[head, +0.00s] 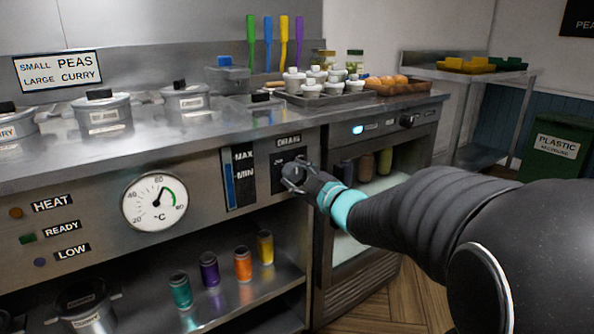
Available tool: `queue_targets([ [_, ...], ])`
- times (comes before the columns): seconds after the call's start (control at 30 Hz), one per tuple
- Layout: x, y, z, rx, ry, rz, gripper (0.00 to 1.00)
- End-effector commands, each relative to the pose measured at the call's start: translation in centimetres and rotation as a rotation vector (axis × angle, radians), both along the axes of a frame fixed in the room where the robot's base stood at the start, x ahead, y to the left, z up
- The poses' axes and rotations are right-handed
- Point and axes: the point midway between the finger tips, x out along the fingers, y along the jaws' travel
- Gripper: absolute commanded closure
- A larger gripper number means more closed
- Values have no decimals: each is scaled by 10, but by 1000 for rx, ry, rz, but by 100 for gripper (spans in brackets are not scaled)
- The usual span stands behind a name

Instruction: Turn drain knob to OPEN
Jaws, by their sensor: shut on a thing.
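The drain knob (291,172) is dark and sits on a black panel below the DRAIN label (288,141), on the front of the steel range. My gripper (292,177) is at the knob, shut on it, with its fingers around it. The fingers and wrist hide much of the knob and the lower part of its panel. I cannot read the knob's pointing direction or an OPEN mark.
Left of the knob are a MAX/MIN level gauge (240,178) and a round temperature dial (155,201). Lidded pots (103,110) and a tray of jars (335,99) stand on the counter above. Coloured cans (209,268) stand on the shelf below.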

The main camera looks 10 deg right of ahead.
Motion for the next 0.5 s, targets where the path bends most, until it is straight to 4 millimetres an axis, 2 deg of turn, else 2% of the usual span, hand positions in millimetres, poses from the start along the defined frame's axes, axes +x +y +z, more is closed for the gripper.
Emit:
queue_targets([
  [0.5,0,0,1,448,180,-1,90],
])
